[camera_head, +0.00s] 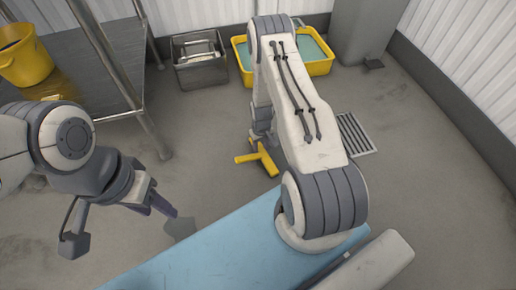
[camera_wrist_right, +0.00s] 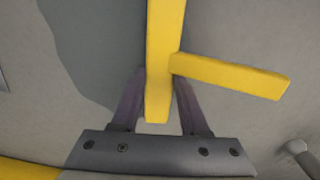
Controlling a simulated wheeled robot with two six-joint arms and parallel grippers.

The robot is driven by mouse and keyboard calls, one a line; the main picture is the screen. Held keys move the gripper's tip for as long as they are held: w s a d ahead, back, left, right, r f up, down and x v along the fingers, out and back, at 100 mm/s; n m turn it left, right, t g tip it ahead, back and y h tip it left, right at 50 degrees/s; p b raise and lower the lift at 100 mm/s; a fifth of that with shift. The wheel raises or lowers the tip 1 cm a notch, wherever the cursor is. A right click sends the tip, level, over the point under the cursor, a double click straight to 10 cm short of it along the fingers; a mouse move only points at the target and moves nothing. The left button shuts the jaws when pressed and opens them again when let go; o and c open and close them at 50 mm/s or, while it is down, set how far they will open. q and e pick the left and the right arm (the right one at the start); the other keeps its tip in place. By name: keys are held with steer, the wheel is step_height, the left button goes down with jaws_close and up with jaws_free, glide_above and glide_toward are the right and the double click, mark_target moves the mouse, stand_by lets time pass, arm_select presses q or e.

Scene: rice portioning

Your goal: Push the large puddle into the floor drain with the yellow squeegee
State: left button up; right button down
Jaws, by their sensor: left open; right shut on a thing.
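The yellow squeegee (camera_head: 258,158) is on the floor side of my right arm in the head view, partly hidden by that arm. My right gripper (camera_wrist_right: 158,85) is shut on its yellow bar (camera_wrist_right: 163,45); a second yellow bar branches off to the right. A smooth darker grey patch, seemingly the puddle (camera_wrist_right: 95,45), lies left of the bar in the wrist view. The slatted floor drain (camera_head: 355,135) lies right of my right arm. My left gripper (camera_head: 122,228) is open and empty.
A yellow tub (camera_head: 321,66) with pale liquid and a metal basin (camera_head: 199,73) stand at the back. A metal rack (camera_head: 112,85) and a yellow bucket (camera_head: 25,60) are at left. A light blue surface (camera_head: 200,250) crosses the bottom. Floor right of the drain is clear.

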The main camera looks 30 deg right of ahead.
steer(key=shift+s+d, duration=0.25)
steer(key=shift+d, duration=0.75)
steer(key=shift+d, duration=0.1)
steer(key=shift+s+d, duration=0.15)
steer(key=shift+d, duration=0.6)
steer(key=shift+s+d, duration=0.25)
steer(key=shift+d, duration=0.7)
steer(key=shift+d, duration=0.1)
steer(key=shift+s+d, duration=0.2)
steer(key=shift+d, duration=0.65)
steer(key=shift+s+d, duration=0.2)
steer(key=shift+d, duration=0.65)
steer(key=shift+s+d, duration=0.2)
steer(key=shift+d, duration=0.7)
steer(key=shift+s+d, duration=0.2)
steer(key=shift+d, duration=0.7)
